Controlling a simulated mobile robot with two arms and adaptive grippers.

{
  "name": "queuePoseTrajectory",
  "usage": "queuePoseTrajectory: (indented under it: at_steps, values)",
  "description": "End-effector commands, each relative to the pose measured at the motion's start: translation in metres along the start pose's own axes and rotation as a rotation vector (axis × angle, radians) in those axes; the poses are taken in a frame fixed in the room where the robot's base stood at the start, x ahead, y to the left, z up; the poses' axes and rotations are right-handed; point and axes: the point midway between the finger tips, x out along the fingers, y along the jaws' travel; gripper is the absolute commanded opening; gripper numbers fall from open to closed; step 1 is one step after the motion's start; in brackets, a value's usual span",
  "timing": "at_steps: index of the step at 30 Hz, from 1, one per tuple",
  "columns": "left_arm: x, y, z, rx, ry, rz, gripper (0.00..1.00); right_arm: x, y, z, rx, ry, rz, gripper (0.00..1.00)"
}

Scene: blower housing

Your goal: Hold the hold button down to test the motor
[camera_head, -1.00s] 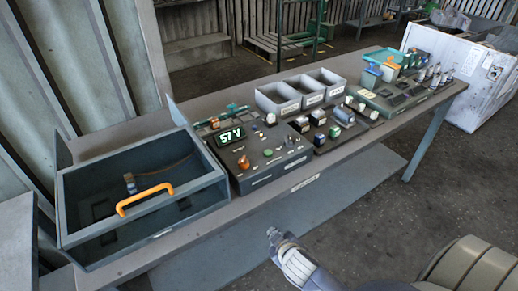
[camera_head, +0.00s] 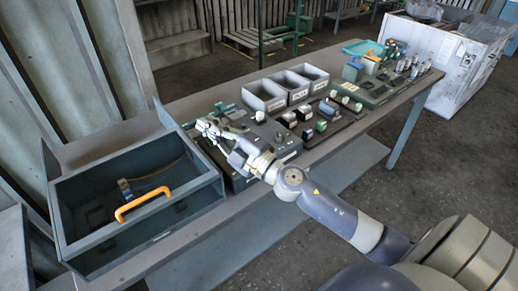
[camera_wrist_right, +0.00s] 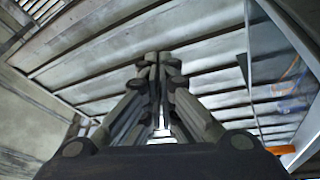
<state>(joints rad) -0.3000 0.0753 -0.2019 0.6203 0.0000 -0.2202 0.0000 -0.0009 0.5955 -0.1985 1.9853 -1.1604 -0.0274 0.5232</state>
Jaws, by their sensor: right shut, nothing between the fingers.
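The dark motor test box (camera_head: 238,184) sits on the bench, right of the open drawer box. My right gripper (camera_head: 203,127) is above the box's left part, with its arm reaching in from the lower right. The gripper and wrist cover the display and most of the buttons, so the hold button cannot be made out. In the right wrist view the gripper (camera_wrist_right: 157,58) is shut and empty, its fingers together in front of the ribbed wall. Whether the fingertips touch the box cannot be told. My left gripper is not in view.
A grey open box with an orange handle (camera_head: 143,203) stands at the bench's left end. Grey bins (camera_head: 265,97) stand behind the test box. Small parts on dark trays (camera_head: 322,122) fill the bench to the right.

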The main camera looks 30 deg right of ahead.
Motion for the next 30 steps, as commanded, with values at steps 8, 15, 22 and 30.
queuePoseTrajectory:
  at_steps: [8,15,22,30]
  values:
    - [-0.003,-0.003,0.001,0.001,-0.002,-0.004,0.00,0.015,-0.013,-0.018,-0.396,0.288,-0.276,0.00]
    - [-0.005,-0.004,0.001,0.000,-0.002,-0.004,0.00,0.001,-0.025,0.044,-0.713,0.307,-0.634,0.00]
    - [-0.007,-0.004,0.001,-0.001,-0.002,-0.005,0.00,-0.027,0.000,0.129,-0.906,0.150,-0.939,0.00]
    - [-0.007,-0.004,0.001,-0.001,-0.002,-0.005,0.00,-0.044,0.021,0.168,-0.967,0.040,-1.065,0.00]
